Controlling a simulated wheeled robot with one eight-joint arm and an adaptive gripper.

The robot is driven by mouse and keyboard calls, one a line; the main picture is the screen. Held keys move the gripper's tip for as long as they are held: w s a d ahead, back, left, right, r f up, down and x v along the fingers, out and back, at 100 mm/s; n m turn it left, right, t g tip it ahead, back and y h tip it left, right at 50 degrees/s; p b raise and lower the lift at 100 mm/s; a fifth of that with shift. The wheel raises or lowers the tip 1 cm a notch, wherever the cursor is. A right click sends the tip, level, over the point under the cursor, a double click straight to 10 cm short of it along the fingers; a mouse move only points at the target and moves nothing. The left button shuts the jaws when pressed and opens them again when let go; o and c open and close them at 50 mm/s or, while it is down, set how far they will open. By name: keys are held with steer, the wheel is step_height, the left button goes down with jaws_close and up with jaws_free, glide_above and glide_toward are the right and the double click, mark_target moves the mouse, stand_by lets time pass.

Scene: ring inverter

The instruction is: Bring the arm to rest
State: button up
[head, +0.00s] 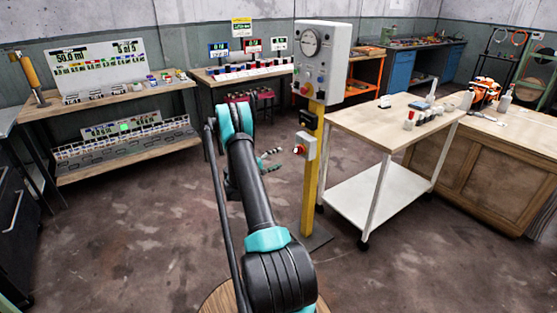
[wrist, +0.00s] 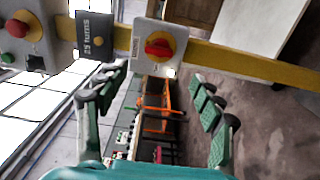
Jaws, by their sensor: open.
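My black and teal arm (head: 262,200) reaches forward from the bottom middle of the head view. My gripper (head: 276,160) is open and empty, left of a yellow post (head: 313,190). In the wrist view, the two fingers of my gripper (wrist: 155,85) stand wide apart with nothing between them. A grey box with a red rotary switch (head: 305,146) is mounted on the post, just right of my gripper. The same switch (wrist: 158,47) shows beyond the fingertips in the wrist view, apart from them as far as I can tell.
A grey gauge box (head: 322,65) tops the post. A white-legged cart (head: 375,125) stands to the right, beside a wooden cabinet (head: 480,175). A shelf bench (head: 110,105) is at left and a back table (head: 240,75) behind. Bare floor lies left of my arm.

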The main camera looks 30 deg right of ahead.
steer(key=s+a+r+t+y, duration=0.2)
steer(key=s+a+r+y, duration=0.6)
steer(key=s+a+r, duration=0.55)
steer(key=s+a+f+y, duration=0.2)
steer(key=s+a+y, duration=0.3)
steer(key=s+a, duration=0.7)
steer(key=s+a+f+t+y, duration=0.1)
steer(key=s+a+y, duration=0.4)
steer(key=s+a, duration=0.7)
steer(key=shift+s+a+f+m, duration=0.35)
steer(key=shift+s+f+m, duration=0.05)
steer(key=shift+s+f, duration=0.2)
steer(key=shift+c, duration=0.4)
